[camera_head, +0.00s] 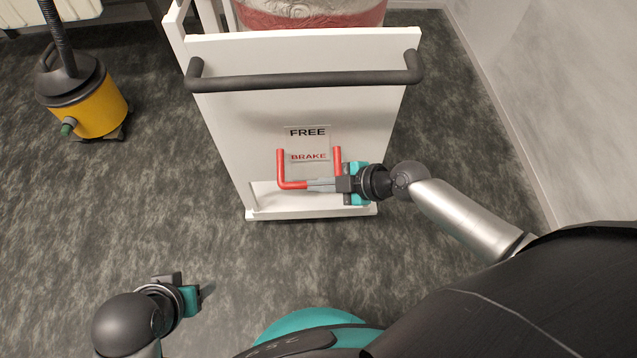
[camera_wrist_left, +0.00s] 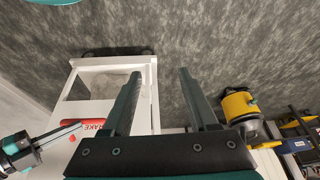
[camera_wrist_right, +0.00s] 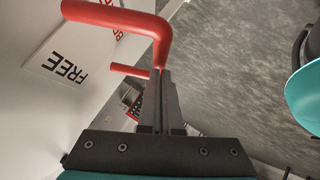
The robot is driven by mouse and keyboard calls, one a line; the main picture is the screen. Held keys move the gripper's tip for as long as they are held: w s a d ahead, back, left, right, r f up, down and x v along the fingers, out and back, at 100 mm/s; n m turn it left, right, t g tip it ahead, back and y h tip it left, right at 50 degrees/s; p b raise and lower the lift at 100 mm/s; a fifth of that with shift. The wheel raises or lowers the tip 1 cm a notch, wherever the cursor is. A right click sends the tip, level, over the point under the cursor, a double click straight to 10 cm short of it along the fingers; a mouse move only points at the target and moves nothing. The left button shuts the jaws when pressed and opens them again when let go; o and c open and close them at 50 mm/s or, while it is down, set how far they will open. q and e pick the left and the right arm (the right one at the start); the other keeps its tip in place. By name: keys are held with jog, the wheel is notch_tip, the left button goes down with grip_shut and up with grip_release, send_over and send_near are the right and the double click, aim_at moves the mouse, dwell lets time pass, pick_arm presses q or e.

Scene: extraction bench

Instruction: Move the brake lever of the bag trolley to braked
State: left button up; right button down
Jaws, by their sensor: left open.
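The white bag trolley (camera_head: 250,130) stands in front of me. Its panel carries a FREE label above a BRAKE label. The red U-shaped brake lever (camera_head: 281,168) has its two side arms flanking the BRAKE label, and its crossbar shows below that label. My right gripper (camera_head: 309,185) reaches in from the right, its fingers closed along the crossbar. In the right wrist view the lever (camera_wrist_right: 130,17) runs into the close-set fingertips (camera_wrist_right: 160,72). My left gripper (camera_head: 206,291) is low at left, away from the trolley; its fingers (camera_wrist_left: 158,72) are wide apart and empty.
A dark handle bar (camera_head: 300,81) crosses the panel top, and a red and grey bag (camera_head: 310,14) sits behind it. A yellow vacuum cleaner (camera_head: 98,105) stands at left. A grey wall (camera_head: 540,90) is at right.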

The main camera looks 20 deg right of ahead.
pick_arm(q)
jog(key=shift+s+r+b, duration=0.15)
jog(key=shift+r+b, duration=0.25)
jog(key=shift+r, duration=0.9)
pick_arm(e)
jog(key=shift+f, duration=0.4)
jog(key=shift+r, duration=0.15)
